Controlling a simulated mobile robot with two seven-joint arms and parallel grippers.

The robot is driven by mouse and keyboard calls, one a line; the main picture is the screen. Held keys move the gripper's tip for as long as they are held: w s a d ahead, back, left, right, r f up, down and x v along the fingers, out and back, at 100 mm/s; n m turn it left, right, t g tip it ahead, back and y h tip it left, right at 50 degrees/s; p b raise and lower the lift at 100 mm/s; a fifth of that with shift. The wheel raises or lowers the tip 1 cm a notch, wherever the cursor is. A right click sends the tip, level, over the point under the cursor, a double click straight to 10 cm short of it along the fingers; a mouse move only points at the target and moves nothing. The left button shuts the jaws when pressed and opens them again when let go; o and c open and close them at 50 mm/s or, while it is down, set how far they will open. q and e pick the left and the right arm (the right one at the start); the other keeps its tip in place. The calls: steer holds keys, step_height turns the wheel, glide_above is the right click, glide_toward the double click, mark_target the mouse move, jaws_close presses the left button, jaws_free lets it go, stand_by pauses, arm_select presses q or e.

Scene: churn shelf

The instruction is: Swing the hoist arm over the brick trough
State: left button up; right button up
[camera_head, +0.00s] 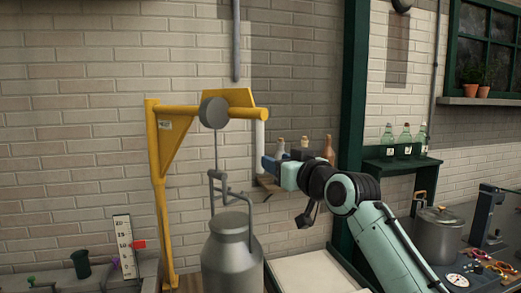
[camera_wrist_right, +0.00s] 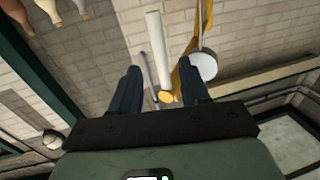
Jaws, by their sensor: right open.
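The yellow hoist arm (camera_head: 185,112) reaches right from a yellow post (camera_head: 162,200) against the brick wall. A white upright handle (camera_head: 260,134) hangs from its outer end. A grey wheel (camera_head: 213,112) on the arm carries a line down to a hook above a grey churn (camera_head: 232,262). My right gripper (camera_head: 268,165) is at the handle's lower end. In the right wrist view the white handle (camera_wrist_right: 156,45) shows between the open fingers (camera_wrist_right: 162,82); I cannot tell whether they touch it. My left gripper is out of view. I cannot clearly identify the brick trough.
A small shelf with bottles (camera_head: 327,149) is behind my right gripper. A pale flat surface (camera_head: 305,272) lies right of the churn. A green shelf (camera_head: 398,164) with bottles and a lidded pot (camera_head: 438,238) stand at right. A numbered gauge board (camera_head: 124,245) stands at left.

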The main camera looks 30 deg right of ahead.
mark_target(262, 153)
steer(key=w+p, duration=0.1)
steer(key=w, duration=0.2)
steer(key=w+p, duration=0.1)
steer(key=w, duration=0.2)
steer(key=w+p, duration=0.1)
steer(key=w, duration=0.2)
steer(key=shift+w+d+r, duration=0.15)
steer(key=shift+w+d, duration=0.1)
steer(key=shift+w, duration=0.3)
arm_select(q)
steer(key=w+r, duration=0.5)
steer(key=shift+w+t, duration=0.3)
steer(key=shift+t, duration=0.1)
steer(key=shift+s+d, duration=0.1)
arm_select(e)
steer(key=shift+s, duration=0.1)
steer(key=shift+c, duration=0.9)
jaws_close()
